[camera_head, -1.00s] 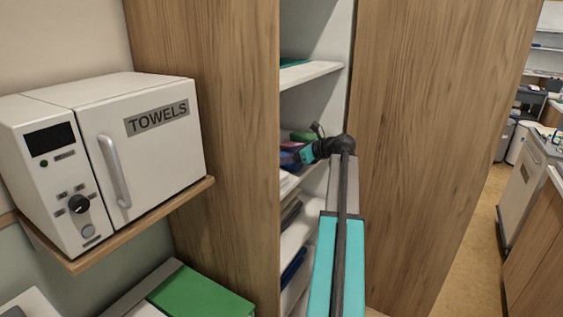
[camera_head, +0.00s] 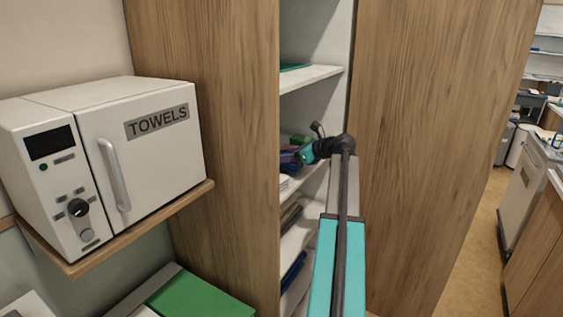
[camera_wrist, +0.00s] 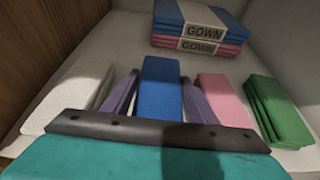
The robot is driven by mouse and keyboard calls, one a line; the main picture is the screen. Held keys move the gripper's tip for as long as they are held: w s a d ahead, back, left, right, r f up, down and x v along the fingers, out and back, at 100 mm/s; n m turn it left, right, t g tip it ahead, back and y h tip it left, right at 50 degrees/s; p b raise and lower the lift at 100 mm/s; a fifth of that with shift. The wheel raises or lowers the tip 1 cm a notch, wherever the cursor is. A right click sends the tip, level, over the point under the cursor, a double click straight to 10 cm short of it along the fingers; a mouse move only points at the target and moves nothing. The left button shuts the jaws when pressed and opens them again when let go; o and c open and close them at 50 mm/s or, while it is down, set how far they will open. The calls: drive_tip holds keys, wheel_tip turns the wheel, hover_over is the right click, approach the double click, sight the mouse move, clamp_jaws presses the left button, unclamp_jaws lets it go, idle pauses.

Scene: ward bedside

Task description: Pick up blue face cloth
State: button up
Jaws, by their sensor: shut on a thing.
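The blue face cloth (camera_wrist: 160,88) is a folded blue block in the middle of the wrist view. My gripper (camera_wrist: 161,95) has one purple-grey finger on each side of it and is shut on it. In the head view my gripper (camera_head: 290,157) reaches into the open cupboard at shelf height. The cloth cannot be told apart clearly there. Whether the cloth is clear of the shelf cannot be told.
On the same shelf (camera_wrist: 118,50) are a white cloth (camera_wrist: 75,100) left, a pink cloth (camera_wrist: 222,98) and green cloths (camera_wrist: 277,110) right, and gowns (camera_wrist: 200,28) behind. A wooden cupboard side (camera_head: 215,120) and a towel warmer (camera_head: 150,150) stand left.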

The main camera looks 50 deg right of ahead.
drive_tip(key=shift+r+b, duration=0.7)
drive_tip(key=shift+r, duration=3.6)
drive_tip(key=shift+s, duration=0.1)
